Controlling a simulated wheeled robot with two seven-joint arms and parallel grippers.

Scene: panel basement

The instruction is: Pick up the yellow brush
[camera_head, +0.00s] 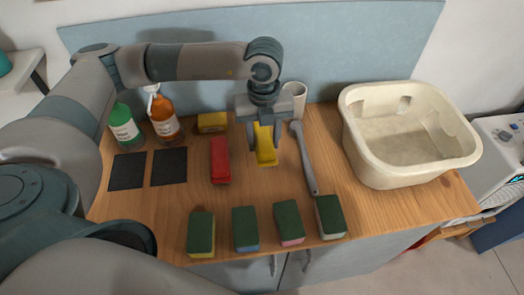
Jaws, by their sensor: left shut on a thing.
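The yellow brush (265,152) is at the back middle of the wooden counter, under my left gripper. My left gripper (264,142) points down with its fingers around the brush and is shut on it. The gripper hides part of the brush's upper side. I cannot tell whether the brush still touches the counter. My right gripper is not in view.
A red brush (220,160) lies just left, a grey long-handled brush (304,158) just right. Several sponges (245,229) line the front edge. A cream basin (408,160) stands right.

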